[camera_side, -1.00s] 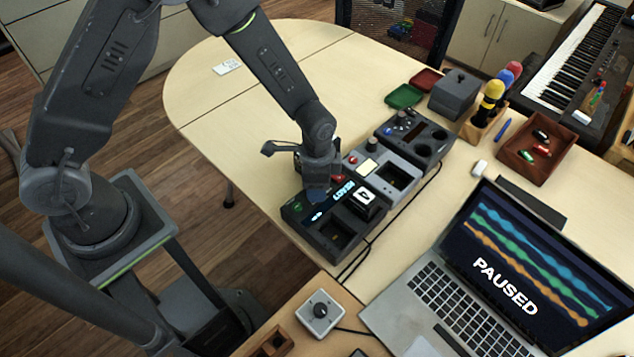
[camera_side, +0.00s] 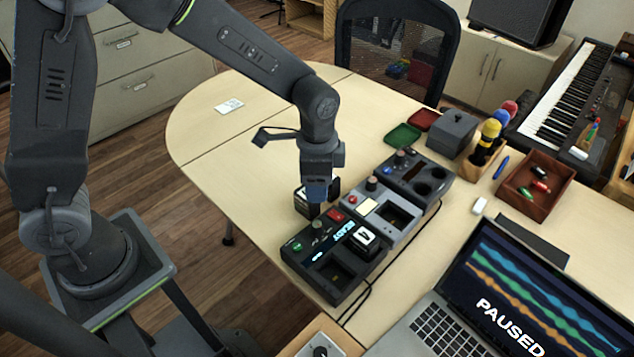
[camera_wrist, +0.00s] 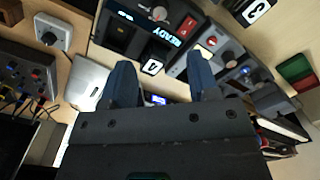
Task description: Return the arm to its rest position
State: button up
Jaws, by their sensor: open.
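My gripper (camera_side: 317,190) points down over the back edge of the black device with the READY display (camera_side: 345,275). In the wrist view its two blue fingers (camera_wrist: 163,72) stand apart with nothing between them. A dark block with a white numbered face (camera_side: 364,238) sits in the device's right-hand slot; the slot to its left is empty. Another dark numbered block (camera_side: 302,205) stands on the table behind the device, partly hidden by my gripper; it also shows at the top of the wrist view (camera_wrist: 258,10).
Two more grey devices (camera_side: 385,218) adjoin to the back right. A laptop reading PAUSED (camera_side: 530,300) lies at the lower right. A wooden tray (camera_side: 530,208), a bottle holder (camera_side: 482,160) and a grey box (camera_side: 452,130) stand farther right. The table's left part (camera_side: 215,145) is clear except for a card.

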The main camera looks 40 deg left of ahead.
jog(key=s+a+r+n+t, duration=0.1)
jog(key=s+a+r+n, duration=0.15)
jog(key=r, duration=0.35)
jog(key=s+a+r+n+t, duration=0.2)
jog(key=s+a+r, duration=0.1)
jog(key=r, duration=0.3)
jog(key=s+a+r+n+t, duration=0.1)
jog(key=s+a+r+n, duration=0.1)
jog(key=s, duration=0.3)
jog(key=s+a+r+n+t, duration=0.1)
jog(key=s+a+r+n, duration=0.1)
jog(key=s, duration=0.4)
jog(key=shift+s+a+r+n+t, duration=0.25)
jog(key=shift+a+r+n+t, duration=0.1)
jog(key=shift+r+n, duration=0.15)
dwell(0.4)
